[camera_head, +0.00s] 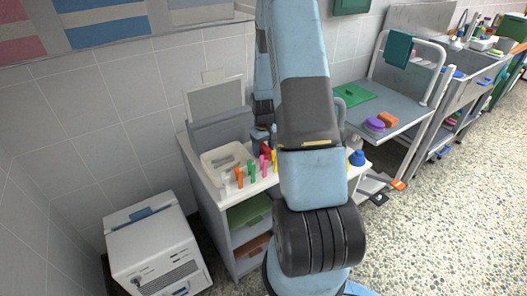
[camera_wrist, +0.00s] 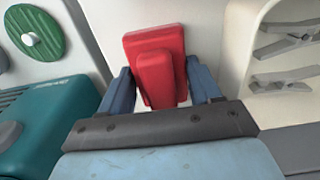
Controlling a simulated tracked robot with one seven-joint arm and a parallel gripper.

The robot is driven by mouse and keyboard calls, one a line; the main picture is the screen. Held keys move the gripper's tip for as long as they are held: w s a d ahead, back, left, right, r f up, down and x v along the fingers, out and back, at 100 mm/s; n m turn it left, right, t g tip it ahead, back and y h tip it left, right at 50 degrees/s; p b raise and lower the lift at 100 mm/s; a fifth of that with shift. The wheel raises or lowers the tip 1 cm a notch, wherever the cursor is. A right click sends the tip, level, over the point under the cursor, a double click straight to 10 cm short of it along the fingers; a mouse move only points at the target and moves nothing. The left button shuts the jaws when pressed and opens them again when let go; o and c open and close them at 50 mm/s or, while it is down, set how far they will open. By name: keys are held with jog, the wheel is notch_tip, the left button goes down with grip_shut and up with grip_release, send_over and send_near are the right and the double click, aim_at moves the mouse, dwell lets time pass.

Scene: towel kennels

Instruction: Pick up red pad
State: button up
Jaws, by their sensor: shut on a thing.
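The red pad (camera_wrist: 155,48) is a thick red block with a smaller raised red part on its near face. In the wrist view it sits between the two blue fingers of my gripper (camera_wrist: 163,88), which are shut on it from both sides. In the head view a small bit of the red pad (camera_head: 265,149) shows on the white counter, just left of my arm. My arm hides most of that spot and the gripper's fingertips there. I cannot tell whether the pad still touches the surface.
A white tray (camera_head: 206,157) with grey clips stands beside the pad. Several coloured upright items (camera_head: 251,170) stand at the counter's front. A teal box (camera_wrist: 62,118) is at left in the wrist view. A grey trolley (camera_head: 396,112) holds a purple and an orange item.

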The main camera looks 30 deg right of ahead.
aim_at(263, 146)
notch_tip(263, 146, up, 10)
dwell(0.6)
jog(key=o, duration=0.5)
jog(key=c, duration=0.4)
jog(key=shift+o, duration=0.2)
